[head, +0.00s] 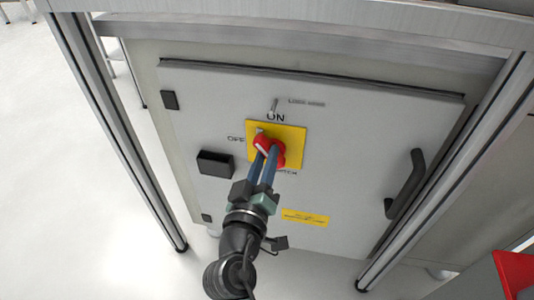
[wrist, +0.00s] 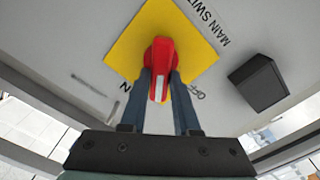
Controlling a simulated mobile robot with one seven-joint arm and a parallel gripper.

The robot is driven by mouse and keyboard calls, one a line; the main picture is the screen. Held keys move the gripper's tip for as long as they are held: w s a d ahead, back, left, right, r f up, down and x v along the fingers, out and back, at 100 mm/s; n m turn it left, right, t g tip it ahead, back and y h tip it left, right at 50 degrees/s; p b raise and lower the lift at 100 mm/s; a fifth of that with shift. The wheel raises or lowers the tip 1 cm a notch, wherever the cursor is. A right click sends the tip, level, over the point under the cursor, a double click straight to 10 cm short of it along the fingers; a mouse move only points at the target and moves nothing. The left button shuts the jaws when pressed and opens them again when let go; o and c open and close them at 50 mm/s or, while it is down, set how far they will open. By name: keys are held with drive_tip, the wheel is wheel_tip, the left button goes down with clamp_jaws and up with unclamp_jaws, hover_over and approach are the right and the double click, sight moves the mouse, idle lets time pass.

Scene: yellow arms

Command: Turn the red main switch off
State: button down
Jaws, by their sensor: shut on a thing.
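The red main switch (head: 263,143) is a rotary handle on a yellow square plate (head: 292,138), on the front of a grey cabinet door (head: 350,150). ON is printed above the plate and OFF to its left. My gripper (head: 268,157) reaches it from below, with its blue fingers shut on the handle. In the wrist view the red handle (wrist: 161,60) sits between the two fingertips (wrist: 163,82), one on each side. Its white mark points between the ON and OFF labels. The fingers hide part of the handle and plate.
A black box (head: 215,163) sticks out of the door left of the plate. A black door handle (head: 405,184) is at the right. Metal frame posts (head: 115,125) flank the cabinet, under a worktop edge (head: 300,27). A yellow label (head: 305,217) is below the switch.

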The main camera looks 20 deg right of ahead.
drive_tip(key=n+p, duration=0.1)
drive_tip(key=n, duration=0.1)
drive_tip(key=n+p, duration=0.1)
drive_tip(key=n, duration=0.2)
drive_tip(key=shift+w+a+f+n, duration=0.1)
drive_tip(key=shift+a+f+n, duration=0.1)
drive_tip(key=shift+n, duration=0.1)
drive_tip(key=shift+f+n+p, duration=0.15)
drive_tip(key=shift+n+p, duration=0.3)
drive_tip(key=shift+n, duration=0.7)
drive_tip(key=shift+f+n+p, duration=0.15)
drive_tip(key=shift+n+p, duration=0.3)
drive_tip(key=shift+n, duration=0.7)
drive_tip(key=c, duration=0.6)
unclamp_jaws()
drive_tip(key=shift+c, duration=0.2)
drive_tip(key=p+v, duration=0.1)
drive_tip(key=v, duration=1.2)
drive_tip(key=shift+p, duration=0.3)
drive_tip(key=shift+w, duration=0.1)
